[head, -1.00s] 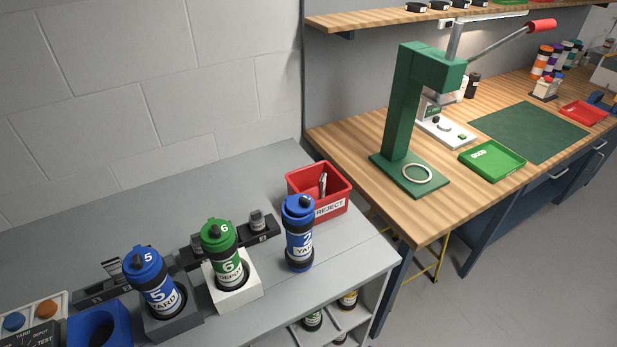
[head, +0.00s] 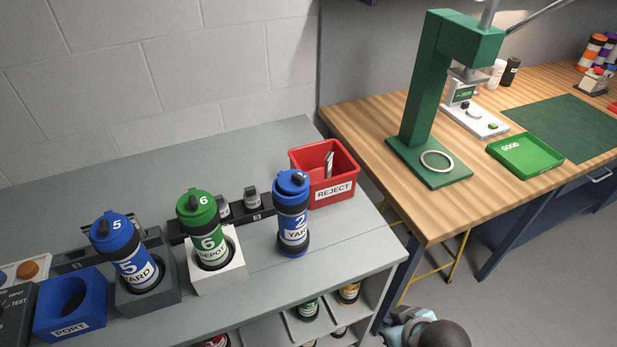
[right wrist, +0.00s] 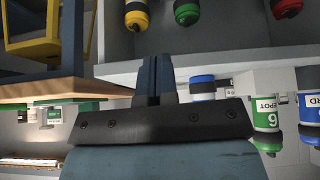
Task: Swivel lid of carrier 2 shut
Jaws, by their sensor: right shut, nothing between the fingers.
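Carrier 2 (head: 291,222) is a blue tube with a white label reading 2 YARD. It stands upright on the grey bench, in front of the reject bin. Its blue lid (head: 292,183) is on top with a dark piece on it; I cannot tell how far it is swivelled. My right gripper (head: 393,333) is low at the bottom of the head view, right of the bench and well apart from carrier 2. In the right wrist view its fingers (right wrist: 157,75) are together and empty. Carrier 2 is partly hidden behind the gripper there. My left gripper is not in view.
Carrier 6 (head: 208,236) stands in a white block and carrier 5 (head: 131,258) in a grey block. A blue port (head: 82,325) is at left. The red reject bin (head: 343,184) stands behind carrier 2. Shelves below hold several carriers. A wooden table (head: 365,130) carries a green press (head: 428,95).

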